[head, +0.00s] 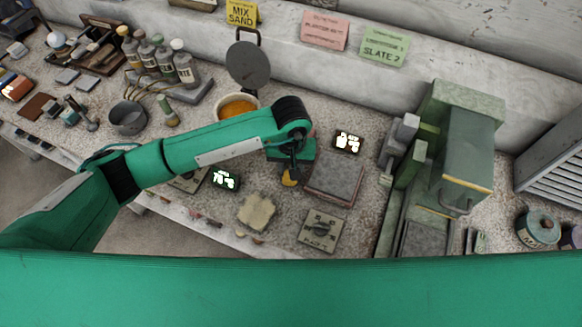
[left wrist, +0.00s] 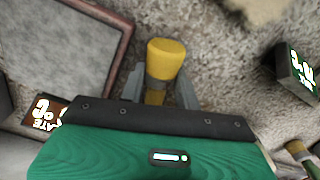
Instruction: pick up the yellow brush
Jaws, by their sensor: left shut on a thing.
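The yellow brush (left wrist: 166,58) shows its rounded yellow end between the two grey fingers of my left gripper (left wrist: 160,88) in the left wrist view. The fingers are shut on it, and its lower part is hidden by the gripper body. In the head view a small yellow part of the brush (head: 289,180) shows just below my left gripper (head: 291,172), over the speckled worktop. I cannot tell whether the brush touches the worktop. My right gripper is not in view.
A square slab (head: 335,178) lies right of the gripper, with a lit display (head: 347,142) behind it. A pale sponge-like piece (head: 257,212) and a dial plate (head: 321,231) lie nearer. An orange-filled bowl (head: 237,105) stands behind my arm; a green machine (head: 470,150) stands at right.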

